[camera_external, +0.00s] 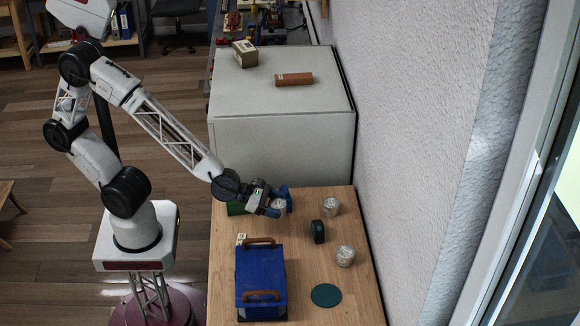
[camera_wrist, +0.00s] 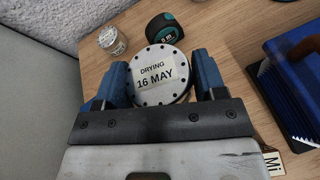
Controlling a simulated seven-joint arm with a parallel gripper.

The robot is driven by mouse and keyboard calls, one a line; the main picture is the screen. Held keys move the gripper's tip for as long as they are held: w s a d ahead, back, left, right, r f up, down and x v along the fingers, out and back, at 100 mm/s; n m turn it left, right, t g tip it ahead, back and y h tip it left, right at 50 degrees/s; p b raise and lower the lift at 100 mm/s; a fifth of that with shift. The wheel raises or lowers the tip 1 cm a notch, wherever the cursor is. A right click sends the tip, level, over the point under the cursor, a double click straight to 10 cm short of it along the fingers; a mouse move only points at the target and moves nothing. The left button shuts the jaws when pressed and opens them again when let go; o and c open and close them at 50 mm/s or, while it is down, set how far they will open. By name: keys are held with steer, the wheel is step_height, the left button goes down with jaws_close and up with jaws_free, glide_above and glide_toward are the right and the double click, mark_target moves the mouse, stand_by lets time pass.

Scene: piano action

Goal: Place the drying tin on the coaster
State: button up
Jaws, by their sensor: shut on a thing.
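My gripper (camera_external: 277,202) is shut on the drying tin (camera_external: 280,205), over the far part of the wooden table. In the wrist view the tin (camera_wrist: 155,72) sits between the two blue fingers, its round pale lid labelled "DRYING 16 MAY" facing the camera. I cannot tell how far the tin is above the table. The coaster (camera_external: 326,295) is a flat dark green disc near the table's front right, bare and well apart from my gripper. The coaster does not show in the wrist view.
Two other tins (camera_external: 331,207) (camera_external: 345,256) stand on the right side of the table. A dark tape measure (camera_external: 317,232) stands between them and my gripper. A white cabinet (camera_external: 281,145) borders the far edge.

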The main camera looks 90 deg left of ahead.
steer(key=shift+w+d+r, duration=0.65)
steer(key=shift+w+r, duration=0.15)
steer(key=shift+w, duration=0.1)
steer(key=w+d+r+n+y, duration=0.2)
steer(key=w+d+r+y, duration=0.1)
steer(key=w+d, duration=0.3)
steer(key=w+d+r+n+y, duration=0.3)
steer(key=w+d, duration=0.3)
steer(key=w+d+f+n+g+y, duration=0.1)
steer(key=d+f+n+y, duration=0.1)
steer(key=d, duration=0.6)
steer(key=w+d+f+n+g+y, duration=0.1)
steer(key=w+d+f+n+y, duration=0.1)
steer(key=d, duration=0.6)
step_height(320, 180, down, 2)
steer(key=shift+d+f+n+g+y, duration=0.3)
steer(key=shift+n+y, duration=0.2)
steer(key=shift+y, duration=0.1)
steer(key=shift+d+f, duration=0.3)
steer(key=shift+d, duration=0.2)
glide_above(337, 303)
steer(key=shift+f, duration=3.15)
